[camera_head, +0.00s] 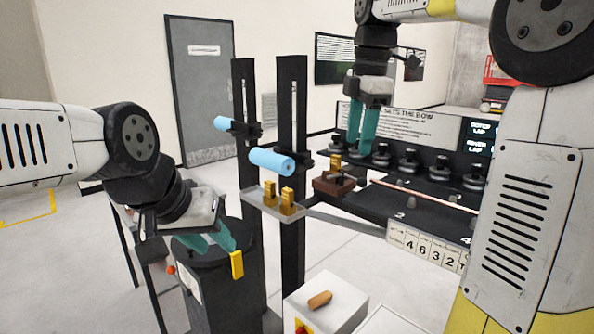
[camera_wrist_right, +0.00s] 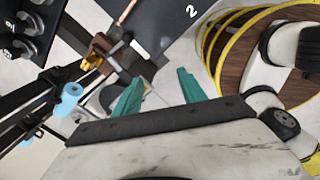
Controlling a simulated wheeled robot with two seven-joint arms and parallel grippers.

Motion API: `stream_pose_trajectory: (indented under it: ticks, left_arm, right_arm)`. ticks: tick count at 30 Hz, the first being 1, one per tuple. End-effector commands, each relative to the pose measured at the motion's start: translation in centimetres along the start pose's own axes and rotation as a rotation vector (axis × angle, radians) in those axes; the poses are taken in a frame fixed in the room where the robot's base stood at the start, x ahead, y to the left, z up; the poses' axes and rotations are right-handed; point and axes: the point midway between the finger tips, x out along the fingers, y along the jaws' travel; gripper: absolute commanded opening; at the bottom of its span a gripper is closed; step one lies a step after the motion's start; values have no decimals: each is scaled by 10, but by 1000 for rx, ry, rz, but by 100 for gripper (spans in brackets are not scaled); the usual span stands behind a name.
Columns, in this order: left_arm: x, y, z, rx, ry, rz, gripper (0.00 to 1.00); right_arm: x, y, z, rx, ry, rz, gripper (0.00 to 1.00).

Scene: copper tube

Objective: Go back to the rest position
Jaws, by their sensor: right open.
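My right gripper (camera_head: 361,148) points down above the bench, its teal fingers apart. In the right wrist view it is open (camera_wrist_right: 160,90) with nothing between the fingers. My left gripper (camera_head: 213,241) is low at the left, over a dark round-topped stand. A yellow block (camera_head: 237,265) shows at its fingertips; I cannot tell whether the fingers hold it. A thin copper tube (camera_head: 420,196) lies along the dark bench at right, its left end near a brown block (camera_head: 333,184). The tube also shows in the right wrist view (camera_wrist_right: 127,12).
Two black posts (camera_head: 292,130) carry light blue rollers (camera_head: 272,161). A clear tray (camera_head: 268,205) holds yellow blocks. Several black round fixtures (camera_head: 408,159) line the bench's back. A white box (camera_head: 325,305) with a brown piece on top stands in front. The floor at left is open.

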Motion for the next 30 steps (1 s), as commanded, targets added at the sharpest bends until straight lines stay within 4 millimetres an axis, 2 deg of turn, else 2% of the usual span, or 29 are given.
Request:
stream_pose_trajectory:
  ticks: [5, 8, 12, 15, 18, 23, 30]
  left_arm:
    - [0, 0, 0, 0, 0, 0, 36]
    - [0, 0, 0, 0, 0, 0, 36]
    - [0, 0, 0, 0, 0, 0, 36]
    - [0, 0, 0, 0, 0, 0, 36]
    - [0, 0, 0, 0, 0, 0, 36]
    - [0, 0, 0, 0, 0, 0, 36]
    - [0, 0, 0, 0, 0, 0, 36]
  right_arm:
    - [9, -45, 0, 356, 34, 88, 49]
    - [23, -80, -3, 651, 85, 153, 49]
    - [53, -130, -10, 1083, 189, 226, 49]
    - [76, -159, -15, 1343, 270, 259, 49]
    - [95, -179, -20, 1535, 339, 274, 49]
    - [111, -194, -23, 1687, 398, 280, 49]
    - [113, -196, -24, 1708, 404, 278, 49]
